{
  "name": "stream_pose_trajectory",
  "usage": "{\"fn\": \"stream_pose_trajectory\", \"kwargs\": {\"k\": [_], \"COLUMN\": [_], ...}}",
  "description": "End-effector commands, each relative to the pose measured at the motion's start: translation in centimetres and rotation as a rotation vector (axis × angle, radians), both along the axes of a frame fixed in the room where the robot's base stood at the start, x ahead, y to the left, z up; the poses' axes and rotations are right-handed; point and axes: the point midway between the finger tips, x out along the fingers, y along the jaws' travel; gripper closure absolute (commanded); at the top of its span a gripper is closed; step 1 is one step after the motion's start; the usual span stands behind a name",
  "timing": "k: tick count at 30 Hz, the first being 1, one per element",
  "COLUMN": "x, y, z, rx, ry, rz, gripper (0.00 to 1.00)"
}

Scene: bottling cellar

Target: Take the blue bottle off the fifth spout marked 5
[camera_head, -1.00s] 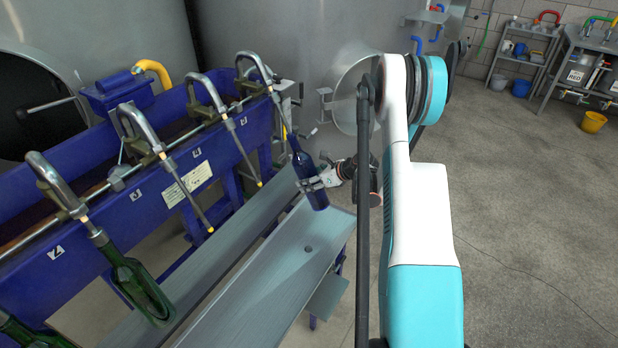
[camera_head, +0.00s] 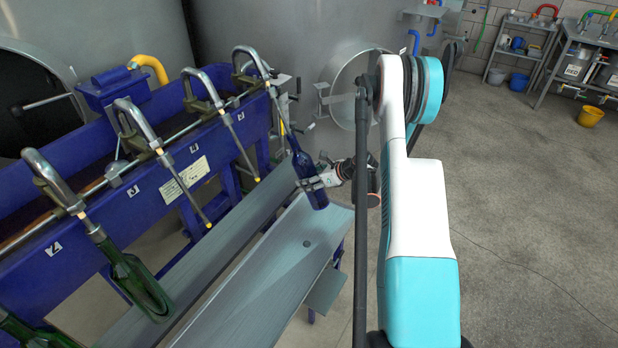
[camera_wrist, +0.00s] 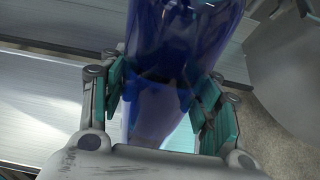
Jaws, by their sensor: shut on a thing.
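The blue bottle (camera_head: 306,172) hangs tilted at the last spout (camera_head: 262,62) at the far right of the blue filler, its neck up around the spout's tube. The number at that spout cannot be read. My gripper (camera_head: 318,182) is shut on the bottle's body from the right. In the wrist view the blue bottle (camera_wrist: 178,70) stands between the teal pads of my gripper (camera_wrist: 165,108), one on each side. The bottle's mouth is hidden in the wrist view, and its base hangs by the end of the grey shelf.
A green bottle (camera_head: 140,285) hangs on a nearer spout, and part of another shows at the lower left corner. The middle spouts are bare. The grey shelf (camera_head: 262,275) runs below them. A large steel tank (camera_head: 300,40) stands behind; open floor lies right.

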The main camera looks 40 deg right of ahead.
Motion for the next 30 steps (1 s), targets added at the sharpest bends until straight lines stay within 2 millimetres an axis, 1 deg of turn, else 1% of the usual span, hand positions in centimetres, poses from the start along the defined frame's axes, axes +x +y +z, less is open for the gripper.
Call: {"fn": "stream_pose_trajectory", "kwargs": {"k": [19,30], "x": [-0.9,-1.0], "y": [-0.4,-0.4], "z": [-2.1,-2.3], "rx": [0.002,0.001], "ry": [-0.002,-0.002], "rz": [-0.001,0.001], "gripper": [1.0,1.0]}}
